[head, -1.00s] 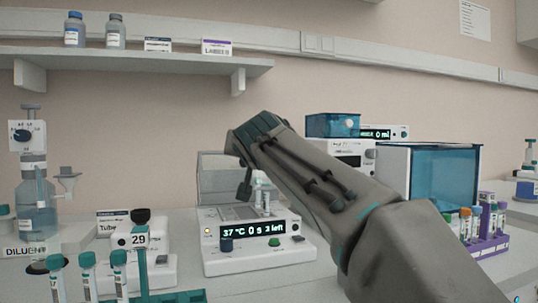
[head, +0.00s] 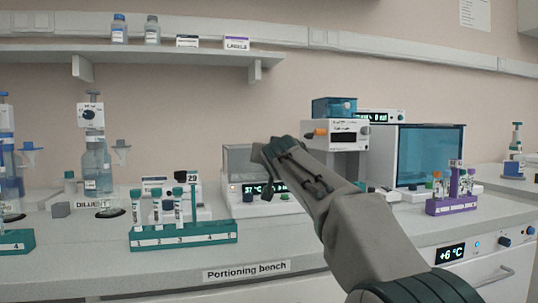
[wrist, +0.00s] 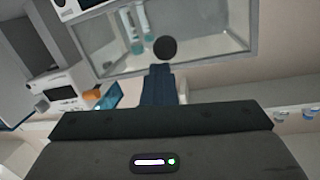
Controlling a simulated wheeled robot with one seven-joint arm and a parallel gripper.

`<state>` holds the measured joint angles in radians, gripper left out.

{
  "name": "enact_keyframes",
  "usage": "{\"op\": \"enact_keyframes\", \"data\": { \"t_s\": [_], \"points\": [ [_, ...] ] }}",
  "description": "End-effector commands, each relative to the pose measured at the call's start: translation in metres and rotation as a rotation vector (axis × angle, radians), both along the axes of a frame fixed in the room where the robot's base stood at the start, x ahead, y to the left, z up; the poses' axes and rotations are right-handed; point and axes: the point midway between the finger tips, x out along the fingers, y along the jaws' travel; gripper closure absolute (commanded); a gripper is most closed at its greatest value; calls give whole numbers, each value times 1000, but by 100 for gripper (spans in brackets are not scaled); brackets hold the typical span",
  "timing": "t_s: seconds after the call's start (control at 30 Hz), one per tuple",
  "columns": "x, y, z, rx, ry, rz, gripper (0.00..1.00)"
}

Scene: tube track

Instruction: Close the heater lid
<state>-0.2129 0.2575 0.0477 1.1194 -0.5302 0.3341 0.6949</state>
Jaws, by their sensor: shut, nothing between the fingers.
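The white heater (head: 262,208) stands on the bench with a lit 37 °C display, partly behind my arm. Its clear grey lid (head: 238,160) stands raised at the back of the heater. My gripper (head: 267,193) is shut and empty, in front of the lid's right side in the head view; whether it touches the lid cannot be told.
A teal tube rack (head: 183,238) stands at front left, near the diluent bottle (head: 97,170). White equipment with a blue chamber (head: 430,157) stands to the right, with a purple rack (head: 452,207) before it. The bench front between the racks is clear.

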Motion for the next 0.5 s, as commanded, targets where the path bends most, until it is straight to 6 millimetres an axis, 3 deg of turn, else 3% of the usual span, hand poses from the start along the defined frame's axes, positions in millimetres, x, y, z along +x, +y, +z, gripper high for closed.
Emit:
{"op": "enact_keyframes", "data": {
  "t_s": [0.03, 0.5],
  "points": [
    [6, 5, -26, -4, 48, 1, 100],
    [7, -1, -23, -3, 48, -4, 100]
  ]
}}
